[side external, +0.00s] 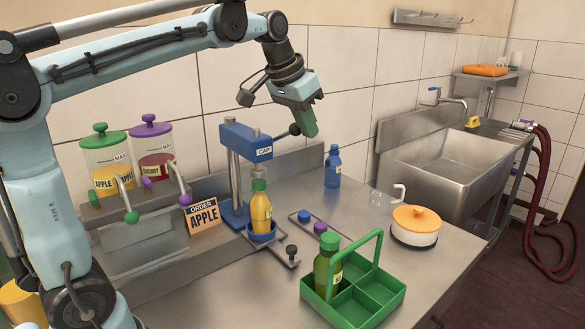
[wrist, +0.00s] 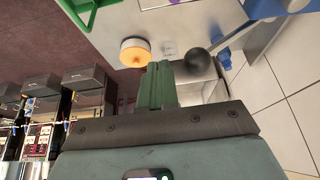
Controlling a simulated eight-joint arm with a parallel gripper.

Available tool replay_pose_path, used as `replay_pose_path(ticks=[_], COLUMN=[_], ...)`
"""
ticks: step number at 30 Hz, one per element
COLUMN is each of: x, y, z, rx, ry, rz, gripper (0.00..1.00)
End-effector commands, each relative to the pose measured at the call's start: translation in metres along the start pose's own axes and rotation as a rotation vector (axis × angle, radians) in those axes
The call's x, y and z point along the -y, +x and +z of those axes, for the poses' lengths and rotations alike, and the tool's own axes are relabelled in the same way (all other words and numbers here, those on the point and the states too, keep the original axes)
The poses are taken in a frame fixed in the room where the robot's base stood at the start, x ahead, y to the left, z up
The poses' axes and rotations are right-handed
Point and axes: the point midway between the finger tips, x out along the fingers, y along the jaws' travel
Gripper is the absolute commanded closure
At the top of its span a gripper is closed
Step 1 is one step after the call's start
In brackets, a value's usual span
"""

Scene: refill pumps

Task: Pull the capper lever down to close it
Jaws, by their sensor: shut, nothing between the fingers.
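The blue capper (side external: 247,146), marked CAP, stands on the steel counter. Its lever sticks out to the right and ends in a dark ball knob (side external: 295,129). The lever is raised, near level or slightly upward. A bottle of yellow-orange juice (side external: 260,212) stands upright under the capper head in a blue cup (side external: 262,237). My gripper (side external: 309,128) is shut and empty, its green fingers right beside the knob. In the wrist view the fingers (wrist: 157,85) are together and the knob (wrist: 197,62) lies just right of them; I cannot tell whether they touch.
A green crate (side external: 372,275) holding a green bottle (side external: 327,268) stands at the front. A white pot with orange lid (side external: 416,222) and the sink (side external: 452,150) are to the right. Juice dispensers (side external: 110,168) stand left.

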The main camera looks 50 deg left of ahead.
Motion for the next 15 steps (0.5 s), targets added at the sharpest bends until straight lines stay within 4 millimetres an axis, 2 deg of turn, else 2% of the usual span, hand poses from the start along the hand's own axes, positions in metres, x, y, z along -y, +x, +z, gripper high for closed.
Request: replay_pose_path(ticks=[15], x=[0.000], y=[-0.043], z=[-0.021], rx=[0.000], ry=[0.000], rz=[0.000], gripper=[1.00])
